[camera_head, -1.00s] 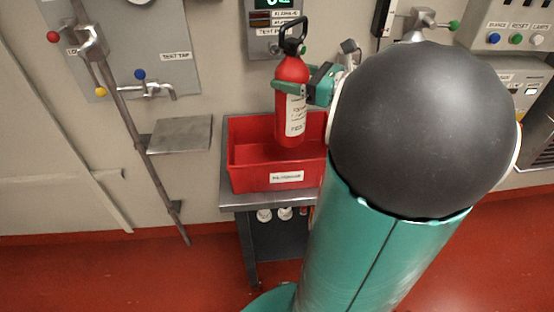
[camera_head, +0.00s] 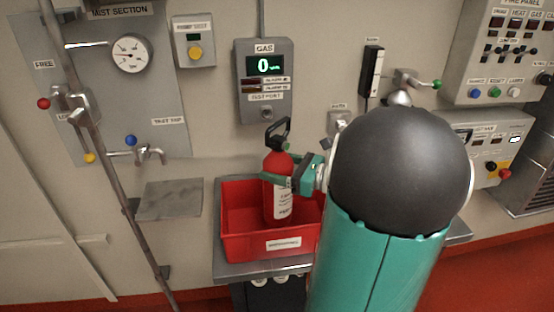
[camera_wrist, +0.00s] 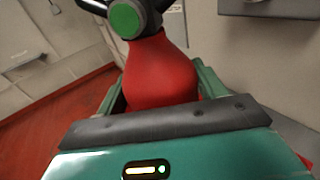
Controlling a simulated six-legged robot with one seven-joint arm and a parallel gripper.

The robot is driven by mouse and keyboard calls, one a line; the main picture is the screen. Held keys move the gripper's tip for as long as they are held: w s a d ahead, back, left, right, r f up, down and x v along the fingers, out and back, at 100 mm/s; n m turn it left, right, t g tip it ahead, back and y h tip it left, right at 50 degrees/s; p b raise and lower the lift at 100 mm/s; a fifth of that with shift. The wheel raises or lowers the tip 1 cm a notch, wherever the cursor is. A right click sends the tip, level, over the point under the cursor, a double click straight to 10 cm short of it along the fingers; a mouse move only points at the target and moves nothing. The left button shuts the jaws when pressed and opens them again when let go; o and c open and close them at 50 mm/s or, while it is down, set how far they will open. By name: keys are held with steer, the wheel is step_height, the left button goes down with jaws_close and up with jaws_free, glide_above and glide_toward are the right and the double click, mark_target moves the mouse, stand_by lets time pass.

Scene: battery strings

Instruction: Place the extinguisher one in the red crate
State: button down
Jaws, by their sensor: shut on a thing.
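The red extinguisher (camera_head: 283,203) has a black handle and a white label and stands upright over the red crate. My gripper (camera_head: 284,182) is shut around its upper body. The lower part of the extinguisher is inside the crate's outline; I cannot tell whether its base touches the crate floor. The red crate (camera_head: 240,246) sits on a grey metal stand and has a white label on its front. In the wrist view the extinguisher (camera_wrist: 160,72) fills the space between the green fingers, its valve at the top.
A grey gas panel (camera_head: 264,105) is on the wall behind the extinguisher. A small metal shelf (camera_head: 170,199) and a slanted pipe (camera_head: 112,190) are left of the crate. The crate's left part is empty. My arm hides the right side of the stand.

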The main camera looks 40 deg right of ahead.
steer(key=shift+w+a+f, duration=0.1)
steer(key=shift+w+f, duration=0.05)
steer(key=shift+f, duration=1.75)
steer(key=shift+c, duration=1)
jaws_free()
steer(key=shift+f, duration=0.15)
steer(key=v, duration=1.2)
steer(key=shift+r, duration=0.25)
